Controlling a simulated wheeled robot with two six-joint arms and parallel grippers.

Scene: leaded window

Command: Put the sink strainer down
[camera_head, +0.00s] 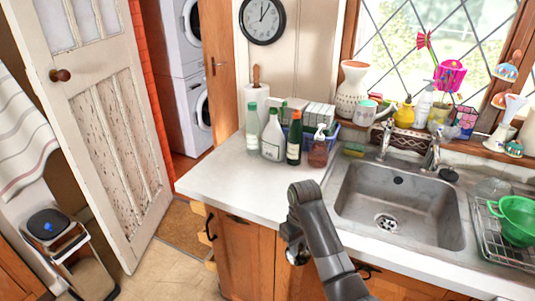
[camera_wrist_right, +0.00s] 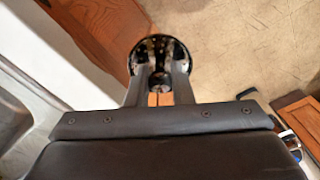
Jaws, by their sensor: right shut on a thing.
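My right gripper (camera_head: 294,252) is in front of the counter's front edge, before the wooden cabinets. In the right wrist view its two fingers (camera_wrist_right: 160,88) are shut on the sink strainer (camera_wrist_right: 148,54), a dark, shiny round piece with small holes. The strainer hangs over the floor, clear of the counter. In the head view only a small shiny part of the strainer (camera_head: 298,259) shows beside the gripper; the rest is hidden. The grey sink (camera_head: 355,213) with its drain (camera_head: 387,222) is to the right of the gripper. My left gripper is not in view.
The white counter (camera_head: 240,186) has free room left of the sink. Several bottles (camera_head: 272,135), a soap dispenser (camera_head: 318,148) and a sponge (camera_head: 354,150) stand at its back. A green colander (camera_head: 517,218) sits on a dish rack (camera_head: 492,240) at right.

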